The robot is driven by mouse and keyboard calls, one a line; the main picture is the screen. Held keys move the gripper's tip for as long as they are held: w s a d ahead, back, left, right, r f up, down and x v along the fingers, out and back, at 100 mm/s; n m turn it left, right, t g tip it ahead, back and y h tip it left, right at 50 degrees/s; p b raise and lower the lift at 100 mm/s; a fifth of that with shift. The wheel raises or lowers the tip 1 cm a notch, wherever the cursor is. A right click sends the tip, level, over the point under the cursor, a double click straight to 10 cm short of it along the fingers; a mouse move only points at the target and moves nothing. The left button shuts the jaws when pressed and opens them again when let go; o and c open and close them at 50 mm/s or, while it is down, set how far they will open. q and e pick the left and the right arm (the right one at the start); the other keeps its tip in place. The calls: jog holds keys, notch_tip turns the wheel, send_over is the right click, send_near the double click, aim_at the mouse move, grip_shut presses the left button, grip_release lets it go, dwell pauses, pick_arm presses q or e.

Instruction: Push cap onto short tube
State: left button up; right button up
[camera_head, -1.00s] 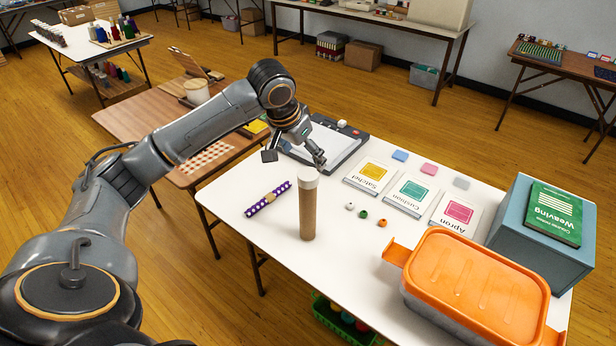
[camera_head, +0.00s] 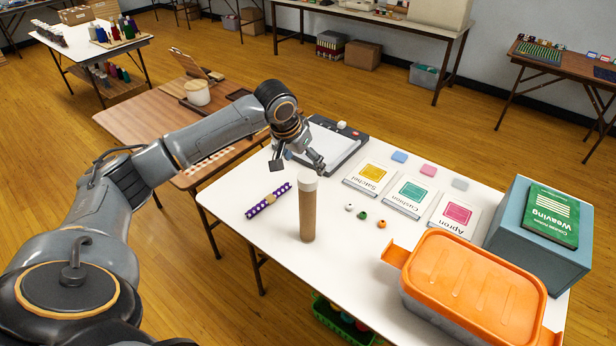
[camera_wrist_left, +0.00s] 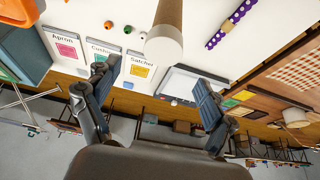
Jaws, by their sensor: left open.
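A brown cardboard tube (camera_head: 307,215) stands upright near the front edge of the white table. A white cap (camera_head: 308,182) sits at its top; how deep it is seated I cannot tell. In the left wrist view the cap (camera_wrist_left: 163,48) faces the camera, with the tube (camera_wrist_left: 168,12) behind it. My left gripper (camera_head: 298,163) is just behind and above the tube top in the head view. In the left wrist view its fingers (camera_wrist_left: 155,95) are spread wide on either side, below the cap, with nothing between them. My right gripper is not in view.
A purple dotted band (camera_head: 268,200) lies left of the tube. A clipboard (camera_head: 330,145) lies behind. Pattern cards (camera_head: 405,193) and several beads (camera_head: 363,215) lie to the right. An orange-lidded box (camera_head: 470,290) and a blue-grey box (camera_head: 525,255) fill the right end.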

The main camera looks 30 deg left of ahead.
aim_at(307, 177)
pick_arm(q)
jog(key=shift+w+f, duration=0.25)
jog(key=shift+f, duration=0.4)
jog(key=shift+f+p, duration=0.4)
jog(key=shift+p, duration=0.05)
jog(key=p+x, duration=0.1)
jog(key=x, duration=0.2)
jog(key=shift+a+f, duration=0.15)
jog(key=shift+f, duration=0.2)
jog(key=shift+w+f, duration=0.1)
jog(key=shift+f, duration=0.3)
jog(key=c, duration=0.9)
